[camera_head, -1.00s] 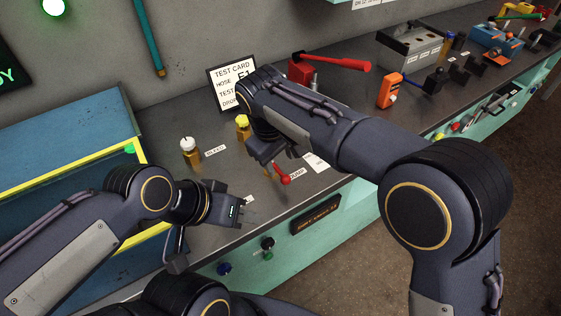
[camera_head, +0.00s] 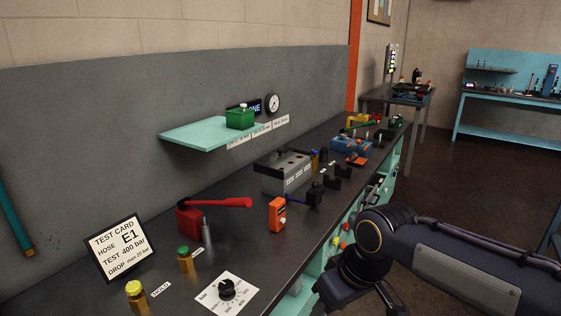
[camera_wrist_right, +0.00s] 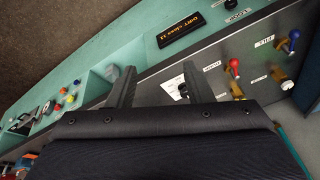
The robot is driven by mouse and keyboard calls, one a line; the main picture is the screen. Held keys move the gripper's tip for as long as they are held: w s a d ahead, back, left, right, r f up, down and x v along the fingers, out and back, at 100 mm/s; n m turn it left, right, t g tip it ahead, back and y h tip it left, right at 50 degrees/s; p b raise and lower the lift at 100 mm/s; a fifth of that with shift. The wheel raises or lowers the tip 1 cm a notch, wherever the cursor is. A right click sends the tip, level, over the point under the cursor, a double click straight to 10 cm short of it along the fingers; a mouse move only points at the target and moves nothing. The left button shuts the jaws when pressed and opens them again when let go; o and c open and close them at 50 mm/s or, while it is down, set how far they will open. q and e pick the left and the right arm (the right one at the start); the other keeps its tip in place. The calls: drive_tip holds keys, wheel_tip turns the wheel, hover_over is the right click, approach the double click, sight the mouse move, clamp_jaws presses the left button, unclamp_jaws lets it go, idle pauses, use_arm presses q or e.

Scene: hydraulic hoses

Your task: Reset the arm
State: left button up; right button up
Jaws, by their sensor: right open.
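My right arm comes in from the right in the head view. Its gripper (camera_head: 372,299) hangs low in front of the bench, partly cut off by the lower edge. In the right wrist view the two dark fingers (camera_wrist_right: 160,88) stand apart with nothing between them. They point toward the bench's teal front and dark top, with a clear gap visible between them. My left arm and gripper are outside both views.
The bench top holds a test card (camera_head: 119,249), a red-handled pump (camera_head: 191,220), a black dial knob (camera_head: 227,289), an orange device (camera_head: 277,214) and a grey block (camera_head: 283,173). A teal shelf (camera_head: 196,134) carries a green box (camera_head: 240,118). Open floor (camera_head: 468,165) lies right.

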drive_tip(key=s+d+f+m+t, duration=0.1)
drive_tip(key=s+d+f+m, duration=0.2)
drive_tip(key=s, duration=0.5)
drive_tip(key=s+d+f+m+t, duration=0.2)
drive_tip(key=s+d+f+m, duration=0.1)
drive_tip(key=s+d+m, duration=0.2)
drive_tip(key=s+d, duration=0.2)
drive_tip(key=d, duration=0.1)
drive_tip(key=shift+s+d+t+y, duration=0.25)
drive_tip(key=shift+s+t+y, duration=0.05)
drive_tip(key=shift+s+y, duration=0.1)
